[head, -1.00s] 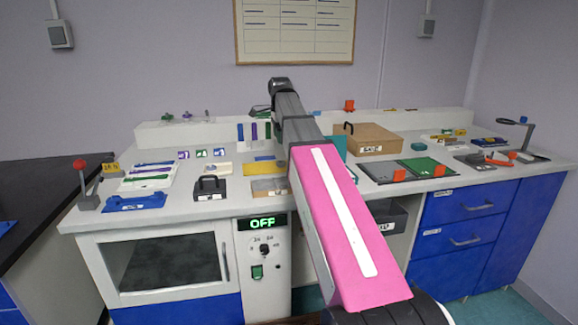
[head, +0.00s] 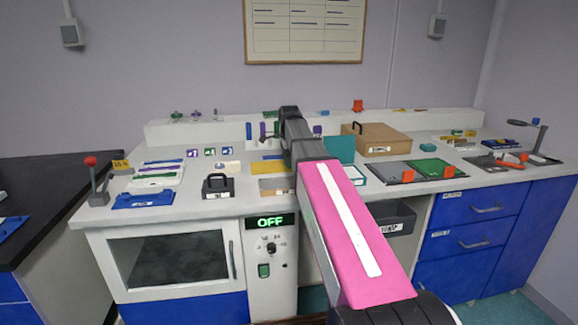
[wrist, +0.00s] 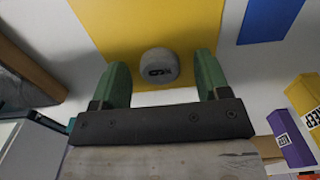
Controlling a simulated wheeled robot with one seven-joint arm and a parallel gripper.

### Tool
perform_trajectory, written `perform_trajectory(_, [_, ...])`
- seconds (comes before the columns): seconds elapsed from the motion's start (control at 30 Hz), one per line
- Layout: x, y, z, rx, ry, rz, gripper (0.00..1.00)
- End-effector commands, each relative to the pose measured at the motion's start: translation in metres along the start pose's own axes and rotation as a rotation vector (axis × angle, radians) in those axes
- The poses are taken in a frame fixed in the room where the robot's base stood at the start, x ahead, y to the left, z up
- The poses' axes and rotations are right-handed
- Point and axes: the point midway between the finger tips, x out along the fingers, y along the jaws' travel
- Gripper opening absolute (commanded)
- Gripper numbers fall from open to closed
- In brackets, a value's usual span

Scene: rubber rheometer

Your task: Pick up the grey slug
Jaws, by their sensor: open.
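The grey slug (wrist: 158,66) is a short round piece with a dark mark on its face. In the wrist view it lies on the yellow mat (wrist: 128,28). My gripper (wrist: 162,70) is open, its two green fingers apart with the slug between and slightly beyond their tips, touching neither. The fingers are empty. In the head view the yellow mat (head: 266,168) shows left of my arm; the slug cannot be made out there, and my gripper is mostly hidden behind the arm.
A blue mat (wrist: 268,18) lies right of the yellow one. Yellow and purple labelled blocks (wrist: 290,138) stand at the lower right of the wrist view. In the head view, a black handled weight (head: 218,187) stands left of the arm and a cardboard box (head: 382,140) right of it.

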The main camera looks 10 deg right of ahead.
Motion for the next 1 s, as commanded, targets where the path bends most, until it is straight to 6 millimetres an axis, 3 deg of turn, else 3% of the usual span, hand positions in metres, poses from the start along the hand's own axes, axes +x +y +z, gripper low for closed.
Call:
perform_trajectory(0.17, [0.000, 0.000, 0.000, 0.000, 0.000, 0.000, 0.69])
perform_trajectory(0.33, [0.000, 0.000, 0.000, 0.000, 0.000, 0.000, 0.17])
perform_trajectory(0.77, [-0.002, 0.000, 0.000, 0.000, 0.000, -0.001, 0.16])
perform_trajectory(1.0, [-0.020, -0.001, 0.000, 0.000, 0.000, -0.001, 0.16])
